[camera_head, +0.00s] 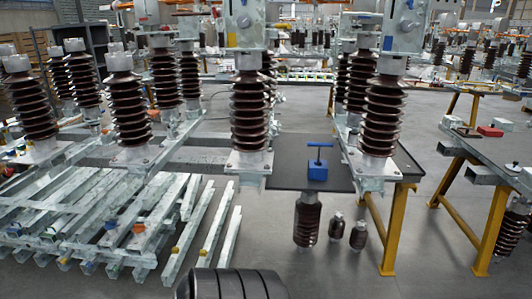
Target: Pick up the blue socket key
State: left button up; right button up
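The blue socket key (320,147) shows near the middle of the camera_head view, with a T-shaped handle bar on top. It stands upright, its shaft going down into or behind a blue block (318,172); I cannot tell which, as its lower end is hidden. The block rests on a dark table top (291,172) between two brown ribbed insulators. Neither of my grippers is in view.
Tall ribbed insulators (250,115) and (383,118) flank the key closely on metal frames. A yellow trestle (395,230) supports the table's right side. Several small insulators (307,220) stand below in front. Pale metal beams (100,220) fill the left.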

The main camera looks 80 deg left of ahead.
aim_at(320, 145)
jog(key=u, duration=2.1)
